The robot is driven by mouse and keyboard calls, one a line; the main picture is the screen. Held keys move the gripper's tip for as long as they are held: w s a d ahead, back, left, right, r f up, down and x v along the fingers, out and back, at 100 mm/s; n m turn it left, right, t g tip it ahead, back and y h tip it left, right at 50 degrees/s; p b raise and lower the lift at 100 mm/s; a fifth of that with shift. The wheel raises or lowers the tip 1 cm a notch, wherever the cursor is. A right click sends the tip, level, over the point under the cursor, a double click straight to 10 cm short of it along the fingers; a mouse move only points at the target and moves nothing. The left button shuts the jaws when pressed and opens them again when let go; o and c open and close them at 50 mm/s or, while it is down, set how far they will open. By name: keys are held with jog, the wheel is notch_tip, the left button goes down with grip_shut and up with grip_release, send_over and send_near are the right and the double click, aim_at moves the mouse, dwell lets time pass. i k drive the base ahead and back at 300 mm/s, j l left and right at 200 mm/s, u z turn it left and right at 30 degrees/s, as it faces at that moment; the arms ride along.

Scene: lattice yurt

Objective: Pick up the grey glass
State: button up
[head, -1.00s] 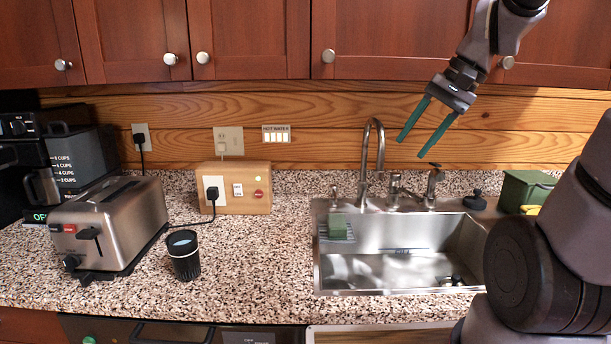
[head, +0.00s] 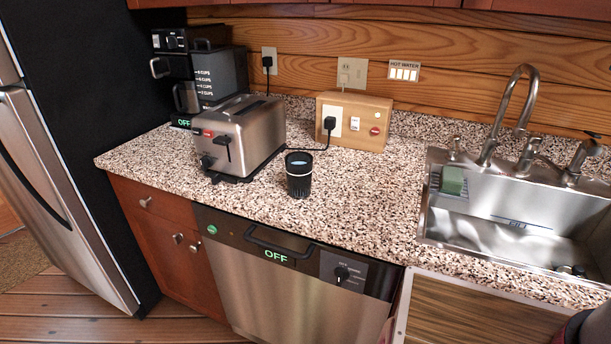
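The only glass-like thing in view is a dark grey, nearly black ribbed cup (head: 299,178). It stands upright on the speckled counter (head: 365,205), just right of the toaster and close to the front edge. Its top shows a pale bluish inside or contents; I cannot tell which. Nothing touches it. My gripper is outside the head view, so its opening and its distance from the cup do not show.
A steel toaster (head: 238,138) stands left of the cup, with a coffee maker (head: 198,85) behind. A wooden outlet box (head: 355,120) is behind the cup. The sink (head: 500,215) lies right. A dishwasher (head: 285,290) is below the cup. Counter between cup and sink is clear.

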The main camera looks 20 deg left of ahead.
aim_at(299, 176)
jog(key=k+j, duration=0.15)
jog(key=j, duration=0.2)
jog(key=k+j, duration=0.15)
jog(key=j, duration=0.2)
jog(key=k+j, duration=0.15)
jog(key=j, duration=0.25)
jog(key=k+j, duration=0.15)
jog(key=j, duration=0.2)
jog(key=k+j, duration=0.15)
jog(key=j, duration=0.2)
jog(key=k+j, duration=0.15)
jog(key=j, duration=0.2)
jog(key=k+j, duration=0.15)
jog(key=j, duration=0.2)
